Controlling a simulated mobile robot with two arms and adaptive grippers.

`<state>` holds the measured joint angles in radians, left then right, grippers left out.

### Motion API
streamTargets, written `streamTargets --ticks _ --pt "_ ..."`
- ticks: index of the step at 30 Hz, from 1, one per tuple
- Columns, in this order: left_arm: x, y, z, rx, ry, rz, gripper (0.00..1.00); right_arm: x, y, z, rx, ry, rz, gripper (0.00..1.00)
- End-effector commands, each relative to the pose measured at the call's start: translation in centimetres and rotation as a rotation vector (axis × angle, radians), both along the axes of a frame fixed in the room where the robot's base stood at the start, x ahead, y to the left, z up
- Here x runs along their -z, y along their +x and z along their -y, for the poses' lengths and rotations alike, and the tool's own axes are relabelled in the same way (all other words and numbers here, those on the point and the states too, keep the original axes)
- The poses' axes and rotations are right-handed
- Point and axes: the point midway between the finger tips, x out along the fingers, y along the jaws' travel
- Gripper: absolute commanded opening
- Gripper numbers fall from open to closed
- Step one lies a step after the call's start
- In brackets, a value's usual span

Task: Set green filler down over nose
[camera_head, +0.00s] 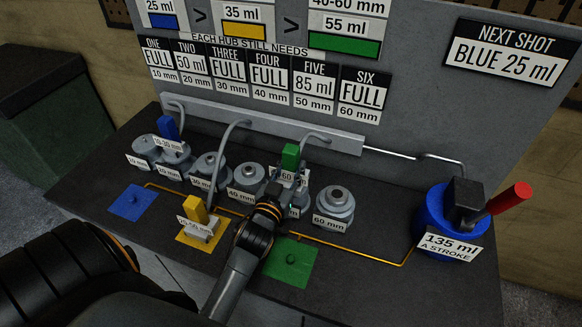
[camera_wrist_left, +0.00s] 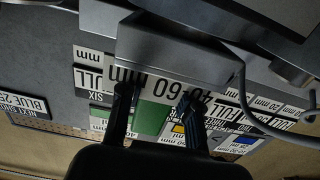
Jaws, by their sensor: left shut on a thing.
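The green pad (camera_head: 300,272) in front is empty, with a small peg showing. My right gripper is not in view.
The 40 mm hub (camera_head: 246,180) and 60 mm hub (camera_head: 334,203) stand close on either side. The yellow filler (camera_head: 197,216) is on its pad; the blue filler (camera_head: 168,128) is at the left hubs. A blue pump (camera_head: 437,217) with a red handle stands at right.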

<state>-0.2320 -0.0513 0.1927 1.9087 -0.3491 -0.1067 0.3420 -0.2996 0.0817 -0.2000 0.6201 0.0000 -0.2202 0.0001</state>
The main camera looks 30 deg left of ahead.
Motion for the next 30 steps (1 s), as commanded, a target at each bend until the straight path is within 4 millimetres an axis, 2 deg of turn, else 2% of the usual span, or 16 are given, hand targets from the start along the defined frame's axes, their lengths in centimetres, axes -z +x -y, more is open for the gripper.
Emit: streamTargets --ticks 17,18,21,30 --pt "0.8 0.1 0.0 0.001 0.001 0.008 0.00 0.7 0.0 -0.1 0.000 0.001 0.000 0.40" --pt "0.7 0.1 0.0 0.001 0.001 0.007 0.39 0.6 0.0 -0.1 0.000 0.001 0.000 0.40" --pt "0.8 0.1 0.0 0.001 0.000 0.005 0.59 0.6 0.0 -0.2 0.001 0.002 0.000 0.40" --pt "1.3 -0.1 0.0 -0.001 -0.003 -0.007 0.59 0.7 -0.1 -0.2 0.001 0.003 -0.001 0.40"
